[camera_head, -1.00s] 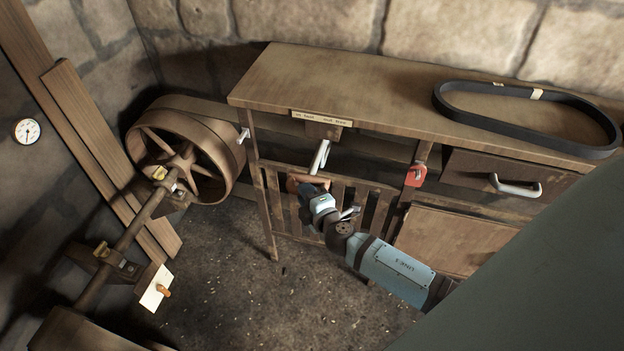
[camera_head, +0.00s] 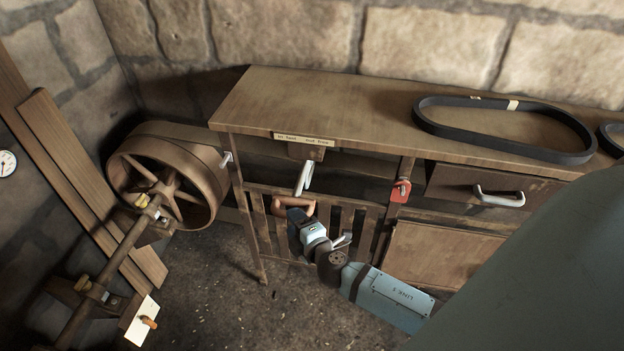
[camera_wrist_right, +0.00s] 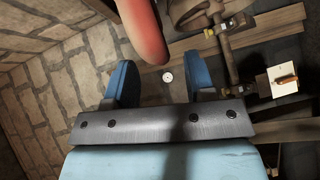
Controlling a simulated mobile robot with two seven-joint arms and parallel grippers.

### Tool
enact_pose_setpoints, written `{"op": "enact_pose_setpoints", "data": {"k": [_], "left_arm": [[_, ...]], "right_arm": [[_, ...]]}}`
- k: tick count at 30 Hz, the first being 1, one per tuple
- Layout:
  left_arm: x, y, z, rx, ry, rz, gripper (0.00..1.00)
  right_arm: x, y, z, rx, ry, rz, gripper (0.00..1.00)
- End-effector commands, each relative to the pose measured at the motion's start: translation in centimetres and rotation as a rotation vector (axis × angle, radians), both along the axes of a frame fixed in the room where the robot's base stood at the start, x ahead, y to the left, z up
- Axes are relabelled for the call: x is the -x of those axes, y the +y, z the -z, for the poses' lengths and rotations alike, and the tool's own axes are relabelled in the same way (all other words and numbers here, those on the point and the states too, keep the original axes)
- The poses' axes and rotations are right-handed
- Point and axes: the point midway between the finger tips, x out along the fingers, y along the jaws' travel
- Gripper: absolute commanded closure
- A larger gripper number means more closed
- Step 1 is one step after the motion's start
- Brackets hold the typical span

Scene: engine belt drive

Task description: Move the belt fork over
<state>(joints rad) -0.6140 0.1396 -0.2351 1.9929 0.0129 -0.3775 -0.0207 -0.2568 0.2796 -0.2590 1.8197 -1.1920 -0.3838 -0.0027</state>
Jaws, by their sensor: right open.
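The belt fork's handle has a pale metal bar (camera_head: 304,179) hanging below a label plate (camera_head: 305,139) on the bench front and a reddish-brown grip (camera_head: 308,207) at its lower end. The label seems to read "in fast" and "out free". My right gripper (camera_head: 292,214) is at the grip, in front of the slatted panel. In the right wrist view its two blue fingers (camera_wrist_right: 162,75) are apart. The red grip (camera_wrist_right: 148,32) reaches down between them from the top; I cannot tell whether it touches either finger. The fork end itself is not clearly visible. My left gripper is out of view.
A spoked wooden pulley (camera_head: 168,185) on a shaft stands to the left. A black belt (camera_head: 505,154) lies on the bench top (camera_head: 345,98). A red padlock-like piece (camera_head: 400,190) and a drawer handle (camera_head: 498,196) are on the front, right of my gripper.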

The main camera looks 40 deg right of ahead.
Motion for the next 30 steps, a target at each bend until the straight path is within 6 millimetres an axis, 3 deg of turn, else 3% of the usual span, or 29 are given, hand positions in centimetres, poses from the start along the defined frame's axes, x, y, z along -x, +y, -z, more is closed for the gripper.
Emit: {"op": "enact_pose_setpoints", "data": {"k": [9,15,21,30], "left_arm": [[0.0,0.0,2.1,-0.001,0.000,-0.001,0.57],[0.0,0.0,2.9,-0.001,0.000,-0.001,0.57],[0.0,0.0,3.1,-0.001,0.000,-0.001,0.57],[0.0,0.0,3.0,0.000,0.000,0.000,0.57]], "right_arm": [[7.4,0.6,-0.6,-0.002,0.003,0.000,0.50],[10.5,0.8,-1.1,-0.001,0.003,-0.001,0.50],[11.6,0.9,-1.5,0.000,0.001,-0.001,0.50],[11.7,0.9,-1.6,0.000,0.001,-0.001,0.50]]}}
